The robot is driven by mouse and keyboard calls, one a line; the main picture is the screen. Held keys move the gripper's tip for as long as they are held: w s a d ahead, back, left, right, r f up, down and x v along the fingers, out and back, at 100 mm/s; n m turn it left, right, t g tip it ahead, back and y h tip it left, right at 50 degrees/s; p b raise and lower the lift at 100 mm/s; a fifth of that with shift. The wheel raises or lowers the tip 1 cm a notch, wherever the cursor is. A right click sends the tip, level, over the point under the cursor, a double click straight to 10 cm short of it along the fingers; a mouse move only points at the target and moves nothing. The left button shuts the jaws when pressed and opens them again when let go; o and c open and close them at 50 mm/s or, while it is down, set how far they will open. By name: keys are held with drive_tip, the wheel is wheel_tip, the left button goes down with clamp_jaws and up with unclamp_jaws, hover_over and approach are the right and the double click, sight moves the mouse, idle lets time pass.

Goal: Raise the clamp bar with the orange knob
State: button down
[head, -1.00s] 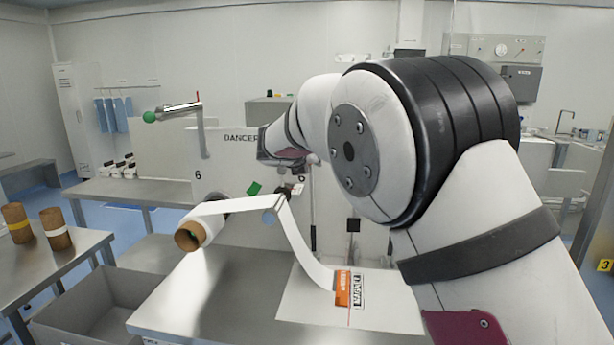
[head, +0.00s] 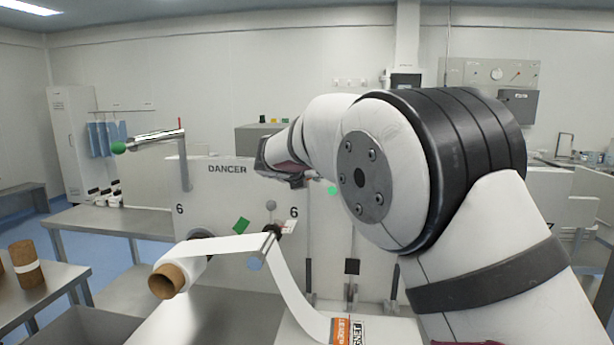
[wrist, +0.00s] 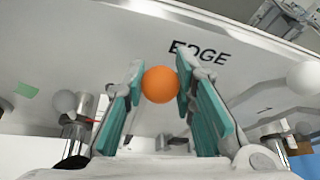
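The orange knob (wrist: 160,84) shows in the wrist view as a round ball, midway between the fingertips of my gripper (wrist: 160,86). The clamp bar itself cannot be made out behind the knob. In the head view my arm hides the knob and the fingers.
A white web runs from a roll with a brown core (head: 167,281) over a bar and down to an orange label (head: 349,331). A green ball-ended arm (head: 118,147) stands at the left. Brown cores (head: 27,264) stand on a side table. A pale ball (wrist: 304,78) shows right of my gripper.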

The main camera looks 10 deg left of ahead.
drive_tip(key=c, duration=1.3)
unclamp_jaws()
drive_tip(key=shift+w+d, duration=0.1)
drive_tip(key=shift+w, duration=0.2)
drive_tip(key=shift+s, duration=0.1)
drive_tip(key=shift+s+r, duration=0.1)
drive_tip(key=shift+s, duration=0.1)
drive_tip(key=v, duration=1.1)
drive_tip(key=shift+s, duration=0.25)
drive_tip(key=shift+r, duration=0.1)
